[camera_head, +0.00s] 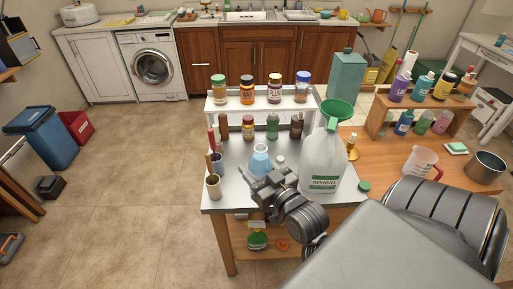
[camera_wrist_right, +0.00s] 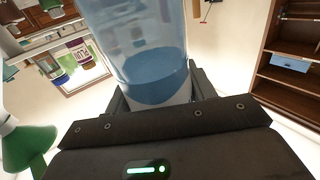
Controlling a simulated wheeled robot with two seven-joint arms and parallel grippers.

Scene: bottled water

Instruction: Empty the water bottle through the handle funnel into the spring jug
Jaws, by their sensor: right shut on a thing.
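The clear blue water bottle (camera_head: 261,158) is held roughly upright above the metal-topped table. My right gripper (camera_head: 258,181) is shut on it. In the right wrist view the bottle (camera_wrist_right: 140,45) stands between the jaws, with blue water in its lower part. The spring jug (camera_head: 323,160), translucent white with a green-lettered label, stands to the right of my right gripper. A green funnel (camera_head: 338,112) shows at the jug's top; I cannot tell whether it sits in the mouth. The green funnel also shows at the lower left of the wrist view (camera_wrist_right: 28,150). My left gripper is not in view.
A white riser (camera_head: 222,104) with several jars stands behind. Utensil cups (camera_head: 214,188) are at the table's left edge. A green cap (camera_head: 364,186) lies right of the jug. A measuring jug (camera_head: 422,163) and a metal pot (camera_head: 485,166) stand farther right.

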